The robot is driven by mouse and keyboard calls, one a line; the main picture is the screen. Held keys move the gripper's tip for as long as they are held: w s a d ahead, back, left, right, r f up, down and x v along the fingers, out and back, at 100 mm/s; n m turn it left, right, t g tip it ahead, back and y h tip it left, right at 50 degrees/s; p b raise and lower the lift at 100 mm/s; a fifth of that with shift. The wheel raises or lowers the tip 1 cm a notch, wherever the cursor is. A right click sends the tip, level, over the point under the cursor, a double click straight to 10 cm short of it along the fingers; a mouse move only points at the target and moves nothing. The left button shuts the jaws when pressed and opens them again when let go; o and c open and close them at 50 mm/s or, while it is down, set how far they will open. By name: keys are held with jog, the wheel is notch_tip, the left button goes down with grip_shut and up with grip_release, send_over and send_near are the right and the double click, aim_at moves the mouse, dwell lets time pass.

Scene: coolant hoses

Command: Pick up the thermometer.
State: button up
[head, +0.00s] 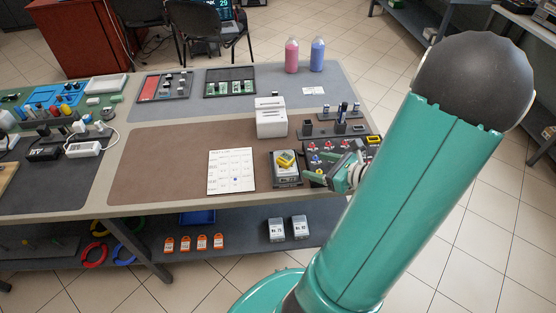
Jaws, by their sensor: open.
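My gripper (318,167) is open at the right of the brown mat, above a dark panel (315,147) with red and light fittings. It points left, towards a yellow object (286,160) lying on a small grey device (287,181). The yellow object may be the thermometer, but it is too small to tell for sure. A gap shows between it and my fingers, and nothing is seen held. My arm hides part of the panel and the table's right end.
A white printed sheet (231,171) lies left of the grey device, and a white printer-like box (271,118) stands behind it. Pink (292,56) and blue (317,55) bottles stand at the back. The brown mat (150,165) is clear at left.

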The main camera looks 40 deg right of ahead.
aim_at(286, 158)
jog(key=x, duration=1.2)
jog(key=shift+w+a+f, duration=0.1)
jog(key=shift+w+f, duration=0.05)
jog(key=shift+w, duration=0.2)
jog(key=shift+c, duration=0.5)
jog(key=c, duration=1)
